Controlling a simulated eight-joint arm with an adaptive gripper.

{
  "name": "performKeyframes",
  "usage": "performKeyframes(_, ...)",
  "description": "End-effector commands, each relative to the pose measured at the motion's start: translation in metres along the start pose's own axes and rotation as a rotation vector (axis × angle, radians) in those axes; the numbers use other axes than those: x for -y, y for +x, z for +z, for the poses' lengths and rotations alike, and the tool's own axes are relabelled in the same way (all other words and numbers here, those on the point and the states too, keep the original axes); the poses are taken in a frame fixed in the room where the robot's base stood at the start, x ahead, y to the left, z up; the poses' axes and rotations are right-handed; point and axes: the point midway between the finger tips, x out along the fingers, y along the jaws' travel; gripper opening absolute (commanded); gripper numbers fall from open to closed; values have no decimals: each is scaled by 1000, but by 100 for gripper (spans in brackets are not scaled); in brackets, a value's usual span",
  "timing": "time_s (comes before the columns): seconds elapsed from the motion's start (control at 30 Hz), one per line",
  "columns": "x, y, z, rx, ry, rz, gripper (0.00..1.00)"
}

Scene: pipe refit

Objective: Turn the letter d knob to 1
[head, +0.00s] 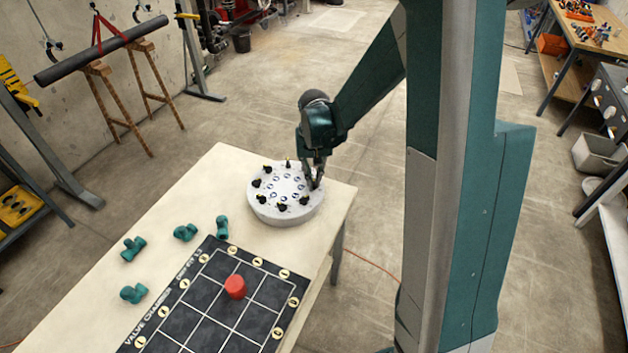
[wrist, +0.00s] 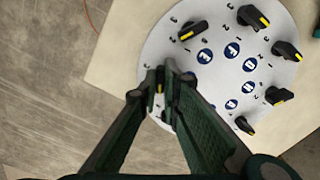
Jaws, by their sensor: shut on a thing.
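A round pale grey dial plate (head: 262,213) stands on the table, with a ring of black knobs and blue letter badges. It fills the upper right of the wrist view (wrist: 285,25). My gripper (head: 315,180) is at the plate's right edge, pointing down. In the wrist view, my gripper (wrist: 160,88) is shut on a black knob (wrist: 159,89), with its yellow pointer mark between the fingers. The fingers hide most of that knob and its numbers. The badge letters are too small to read surely, so I cannot tell which knob is d.
Another black knob (wrist: 192,31) sits close by on the plate, with several more around the ring. On the table (head: 190,215) lie green pipe fittings (head: 185,232) and a black gridded mat (head: 205,322) with a red cylinder (head: 235,287). Floor right of the table is open.

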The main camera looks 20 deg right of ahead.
Motion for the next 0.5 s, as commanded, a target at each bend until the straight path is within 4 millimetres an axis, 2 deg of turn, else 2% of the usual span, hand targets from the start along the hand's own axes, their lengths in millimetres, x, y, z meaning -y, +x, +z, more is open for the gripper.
performKeyframes(0.13, 0, 0, 1, 1, -1, 0, 0)
performKeyframes(0.17, 0, 0, 1, 1, -1, 0, 11)
performKeyframes(0.27, 0, 0, 1, 1, -1, 0, 22)
performKeyframes(0.5, 0, 0, 0, 1, -1, 0, 22)
